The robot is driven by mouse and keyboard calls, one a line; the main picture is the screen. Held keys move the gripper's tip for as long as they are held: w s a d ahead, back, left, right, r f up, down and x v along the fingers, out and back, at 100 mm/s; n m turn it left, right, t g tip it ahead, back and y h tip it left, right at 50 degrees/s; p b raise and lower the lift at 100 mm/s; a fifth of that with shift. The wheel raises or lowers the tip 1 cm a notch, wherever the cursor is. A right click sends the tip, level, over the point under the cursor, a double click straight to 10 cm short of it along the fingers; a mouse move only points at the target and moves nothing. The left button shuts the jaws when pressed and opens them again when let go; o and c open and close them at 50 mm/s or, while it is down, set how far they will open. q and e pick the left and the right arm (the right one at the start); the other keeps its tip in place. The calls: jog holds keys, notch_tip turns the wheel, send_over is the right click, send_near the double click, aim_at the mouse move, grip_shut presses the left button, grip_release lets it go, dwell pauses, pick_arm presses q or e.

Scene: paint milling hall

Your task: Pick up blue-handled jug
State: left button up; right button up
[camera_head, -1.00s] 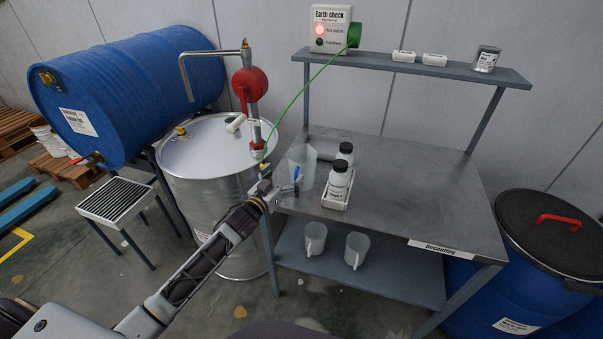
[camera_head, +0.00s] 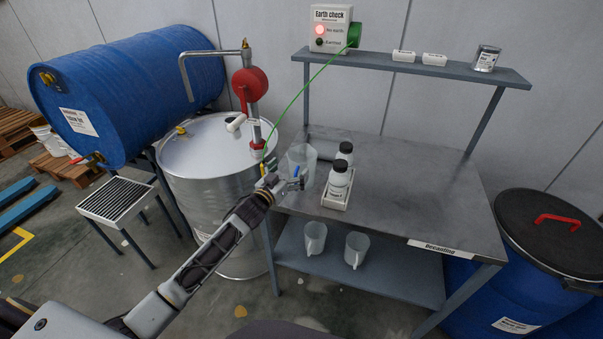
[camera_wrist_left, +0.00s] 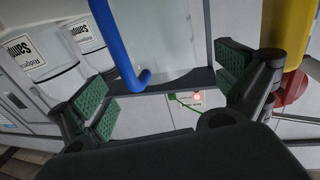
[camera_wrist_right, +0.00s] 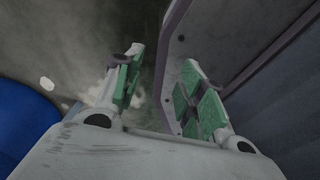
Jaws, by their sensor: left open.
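The blue-handled jug (camera_head: 301,162) is a translucent jug standing on the left part of the decanting bench. Its blue handle (camera_wrist_left: 118,45) shows in the left wrist view between the two open fingers, nearer the left finger; the fingers are apart from it. My left gripper (camera_head: 291,184) is open at the jug's near side and covers part of it in the head view. It also shows in the left wrist view (camera_wrist_left: 162,88) with green pads. My right gripper (camera_wrist_right: 160,90) is open and empty in the right wrist view; it does not show in the head view.
White bottles with black caps (camera_head: 339,176) stand in a tray right of the jug. A steel drum (camera_head: 215,170) with a red pump is left of the bench (camera_head: 420,190). A green cable (camera_head: 310,82) hangs close behind the gripper. Two plain jugs (camera_head: 315,237) stand on the lower shelf.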

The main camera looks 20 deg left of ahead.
aim_at(295, 165)
pick_arm(q)
jog(key=shift+x, duration=1.75)
jog(key=shift+w+d+r+p, duration=0.1)
jog(key=shift+w+d+p, duration=0.15)
jog(key=shift+w, duration=0.5)
pick_arm(e)
jog(key=shift+a+r, duration=0.35)
jog(key=shift+a, duration=0.4)
jog(key=shift+d, duration=0.1)
